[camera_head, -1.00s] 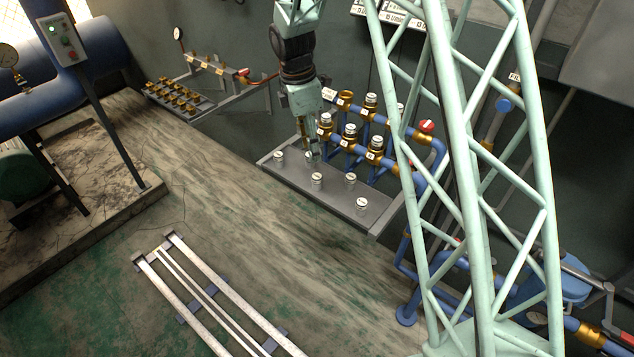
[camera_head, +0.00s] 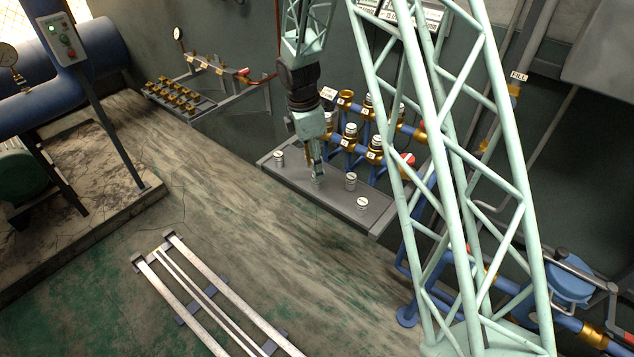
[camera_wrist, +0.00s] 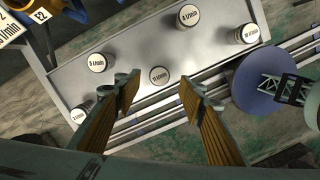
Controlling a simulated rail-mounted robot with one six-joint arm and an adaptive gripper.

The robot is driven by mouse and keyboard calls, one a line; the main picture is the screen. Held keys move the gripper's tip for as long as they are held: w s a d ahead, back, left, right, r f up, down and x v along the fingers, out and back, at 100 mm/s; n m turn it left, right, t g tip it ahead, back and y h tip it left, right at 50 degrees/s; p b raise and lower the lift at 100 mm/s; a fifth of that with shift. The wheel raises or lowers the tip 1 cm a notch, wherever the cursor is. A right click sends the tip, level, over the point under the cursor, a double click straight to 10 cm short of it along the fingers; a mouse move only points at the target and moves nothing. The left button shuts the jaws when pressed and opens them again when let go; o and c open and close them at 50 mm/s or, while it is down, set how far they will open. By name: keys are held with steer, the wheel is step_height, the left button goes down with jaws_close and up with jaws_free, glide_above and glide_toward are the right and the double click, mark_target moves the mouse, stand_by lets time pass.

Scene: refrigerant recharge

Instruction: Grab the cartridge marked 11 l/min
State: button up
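The cartridge whose cap appears to read 11 l/min (camera_wrist: 159,75) is a short white cylinder on the grey tray (camera_wrist: 140,45). It stands in line with the gap between my fingertips in the wrist view. My gripper (camera_wrist: 159,92) is open, with one orange-padded finger on each side of the gap and nothing gripped. In the head view my gripper (camera_head: 317,178) points down over the tray and mostly hides the cartridge under it. I cannot tell whether the fingertips reach down beside the cartridge.
Other white cartridges, one marked 3 l/min (camera_wrist: 97,62), one marked 5 l/min (camera_wrist: 188,15) and another (camera_wrist: 250,33), stand around it. Blue pipes with brass fittings (camera_head: 373,145) rise behind the tray. Floor rails (camera_head: 215,295) lie in front.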

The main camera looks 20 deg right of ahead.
steer(key=shift+f, duration=0.1)
steer(key=shift+d+f+b, duration=0.2)
steer(key=shift+f+b, duration=0.05)
steer(key=shift+f, duration=1)
steer(key=shift+d+f+b, duration=0.2)
steer(key=shift+f+b, duration=0.05)
steer(key=shift+f, duration=1)
steer(key=shift+c, duration=0.7)
steer(key=c, duration=0.8)
